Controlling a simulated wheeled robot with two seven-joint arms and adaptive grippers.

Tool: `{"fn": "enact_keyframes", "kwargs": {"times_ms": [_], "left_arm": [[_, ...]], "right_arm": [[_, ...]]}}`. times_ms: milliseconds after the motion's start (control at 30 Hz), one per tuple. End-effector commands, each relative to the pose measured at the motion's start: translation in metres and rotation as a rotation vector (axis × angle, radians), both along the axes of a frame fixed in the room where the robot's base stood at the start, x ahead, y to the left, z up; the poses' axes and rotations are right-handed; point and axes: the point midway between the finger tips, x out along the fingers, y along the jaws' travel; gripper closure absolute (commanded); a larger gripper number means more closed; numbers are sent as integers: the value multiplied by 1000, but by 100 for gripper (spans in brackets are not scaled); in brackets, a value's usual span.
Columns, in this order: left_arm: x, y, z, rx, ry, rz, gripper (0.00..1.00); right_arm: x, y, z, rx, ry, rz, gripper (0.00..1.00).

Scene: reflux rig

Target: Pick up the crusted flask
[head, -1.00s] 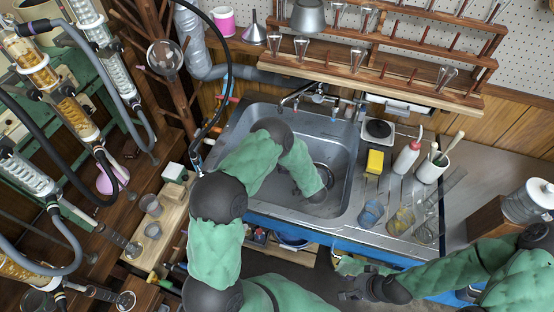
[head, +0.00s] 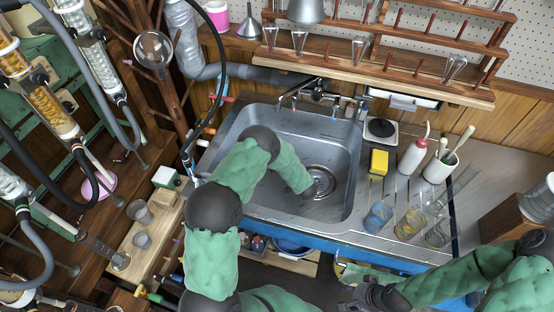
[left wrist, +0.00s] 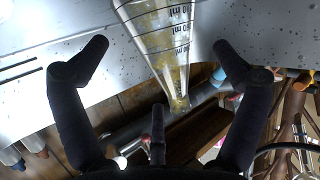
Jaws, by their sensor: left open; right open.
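A clear flask with volume marks and a yellowish crust (left wrist: 172,45) fills the upper middle of the left wrist view. My left gripper (left wrist: 160,48) is open, with dark fingers on either side of the flask and a third finger below; contact is not clear. In the head view, my left arm reaches down into the sink, and its sleeve hides the gripper and whatever is under it. My right gripper (head: 365,297) is open and empty in front of the blue counter edge, low in the head view.
The sink (head: 338,205) has a tap at the back. On the drainboard stand a blue-tinted beaker (head: 378,217), a yellowish glass vessel (head: 408,224), a yellow sponge (head: 378,162), a wash bottle (head: 412,155) and a brush pot (head: 438,168). Glass columns and hoses crowd the left.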

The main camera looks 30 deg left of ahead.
Motion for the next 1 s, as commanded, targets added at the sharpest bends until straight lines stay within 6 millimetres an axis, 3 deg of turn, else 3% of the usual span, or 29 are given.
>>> {"fn": "enact_keyframes", "kwargs": {"times_ms": [333, 633, 867, 1000], "left_arm": [[28, 30, -13, 0, -1, 1, 4], [32, 35, -12, -1, -1, 0, 4], [32, 35, -13, -1, 1, 0, 67], [31, 35, -14, -2, 3, 0, 69]], "right_arm": [[0, 0, -27, 0, 0, 0, 53], [0, 0, -27, 0, 0, 0, 53], [0, 0, -27, 0, 0, 0, 53], [0, 0, -27, 0, 0, 0, 53]]}}
